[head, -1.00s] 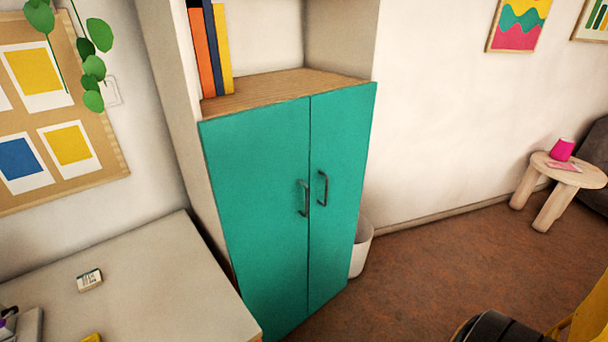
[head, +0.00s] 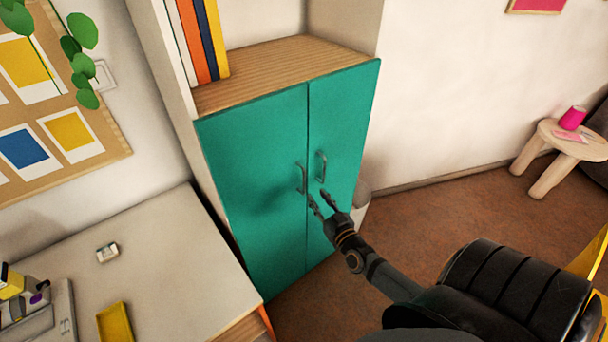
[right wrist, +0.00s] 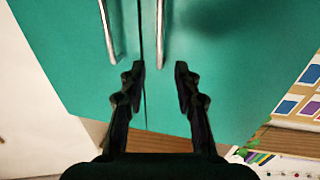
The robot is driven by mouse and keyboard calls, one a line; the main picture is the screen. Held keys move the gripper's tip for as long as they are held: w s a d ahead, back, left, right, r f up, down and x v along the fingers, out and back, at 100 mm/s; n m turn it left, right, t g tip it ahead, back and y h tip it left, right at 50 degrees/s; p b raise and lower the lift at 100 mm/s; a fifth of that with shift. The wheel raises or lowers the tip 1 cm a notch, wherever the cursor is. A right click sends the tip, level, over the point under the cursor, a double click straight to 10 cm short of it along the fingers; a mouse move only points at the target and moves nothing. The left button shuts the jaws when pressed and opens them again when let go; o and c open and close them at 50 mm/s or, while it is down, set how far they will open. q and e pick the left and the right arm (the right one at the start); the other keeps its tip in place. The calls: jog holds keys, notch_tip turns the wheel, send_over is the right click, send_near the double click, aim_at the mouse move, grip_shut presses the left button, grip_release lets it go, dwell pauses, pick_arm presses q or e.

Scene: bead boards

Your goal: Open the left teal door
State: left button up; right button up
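The left teal door (head: 250,190) is shut, its edge flush at the seam beside the right teal door (head: 345,135). Its grey bar handle (head: 301,178) is upright near the seam. The right door's handle (head: 321,166) stands just across the seam. My right gripper (head: 317,199) is open and empty, just below the two handles. In the right wrist view, the fingers (right wrist: 157,72) are apart, and the left door's handle (right wrist: 161,32) lies ahead between their lines. The other handle (right wrist: 111,32) is outside them, to the left. My left gripper is not in view.
A desk (head: 165,260) with a yellow tray (head: 115,322) stands left of the cabinet, close to the left door. A small round table (head: 570,145) is farther off. Brown floor in front of the right door is clear.

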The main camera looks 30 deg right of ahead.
jog(key=b, duration=0.2)
send_over(304, 194)
jog(key=shift+w+d+f, duration=0.15)
jog(key=shift+w+d, duration=0.05)
jog(key=shift+w, duration=0.1)
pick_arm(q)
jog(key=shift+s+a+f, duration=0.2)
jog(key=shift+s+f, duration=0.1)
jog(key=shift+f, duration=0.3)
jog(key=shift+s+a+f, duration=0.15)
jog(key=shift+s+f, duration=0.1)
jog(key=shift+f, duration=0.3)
pick_arm(e)
jog(key=shift+c, duration=0.4)
grip_shut()
